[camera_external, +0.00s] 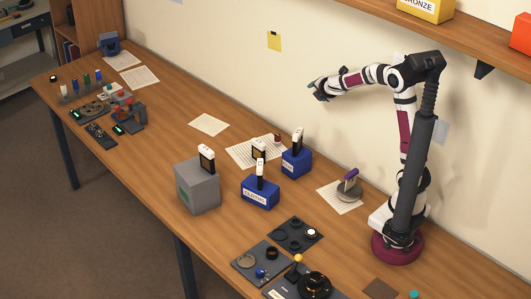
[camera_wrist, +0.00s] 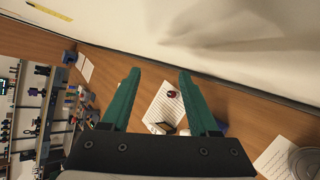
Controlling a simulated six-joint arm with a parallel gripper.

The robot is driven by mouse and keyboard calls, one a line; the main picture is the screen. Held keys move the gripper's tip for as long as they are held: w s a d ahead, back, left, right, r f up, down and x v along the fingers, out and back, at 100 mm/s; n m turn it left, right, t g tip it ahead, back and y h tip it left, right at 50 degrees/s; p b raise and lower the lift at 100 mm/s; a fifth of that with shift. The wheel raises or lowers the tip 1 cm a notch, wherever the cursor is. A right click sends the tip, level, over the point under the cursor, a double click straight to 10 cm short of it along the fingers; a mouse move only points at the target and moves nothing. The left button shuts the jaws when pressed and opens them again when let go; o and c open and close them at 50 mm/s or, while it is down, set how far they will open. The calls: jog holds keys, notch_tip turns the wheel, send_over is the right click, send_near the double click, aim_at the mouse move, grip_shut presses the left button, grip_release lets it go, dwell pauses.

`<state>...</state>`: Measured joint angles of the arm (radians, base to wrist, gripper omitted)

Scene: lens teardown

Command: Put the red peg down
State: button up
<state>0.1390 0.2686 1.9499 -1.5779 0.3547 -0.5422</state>
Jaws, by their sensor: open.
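My gripper (camera_external: 316,90) is raised high near the wall, well above the table. In the wrist view its two green fingers (camera_wrist: 158,88) are spread apart with nothing between them. A small dark red object (camera_external: 277,138) lies on a printed sheet at the back of the table; it also shows in the wrist view (camera_wrist: 174,94), beyond the fingers. I cannot tell whether it is the red peg. A rack of several coloured pegs (camera_external: 84,88) stands at the table's far left end. No red peg is clearly made out there.
A grey box (camera_external: 197,186) and two blue boxes (camera_external: 260,192) (camera_external: 297,162) stand mid-table, with upright handled items in them. Dark trays (camera_external: 262,263) with parts lie at the front. A shelf (camera_external: 470,38) hangs at upper right. The table's left middle is mostly clear.

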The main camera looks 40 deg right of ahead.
jog(key=s+a+m+g, duration=0.3)
jog(key=s+m+g, duration=0.3)
jog(key=s+m, duration=1.25)
jog(key=s+a+f+m+g+y, duration=0.1)
jog(key=s+a+f+m+y, duration=0.1)
jog(key=s+a, duration=0.5)
jog(key=s+a+f+m+g+y, duration=0.2)
jog(key=s+a+m+y, duration=0.2)
jog(key=s+a, duration=0.3)
jog(key=s+y, duration=0.1)
jog(key=s, duration=0.4)
jog(key=shift+a+f, duration=0.2)
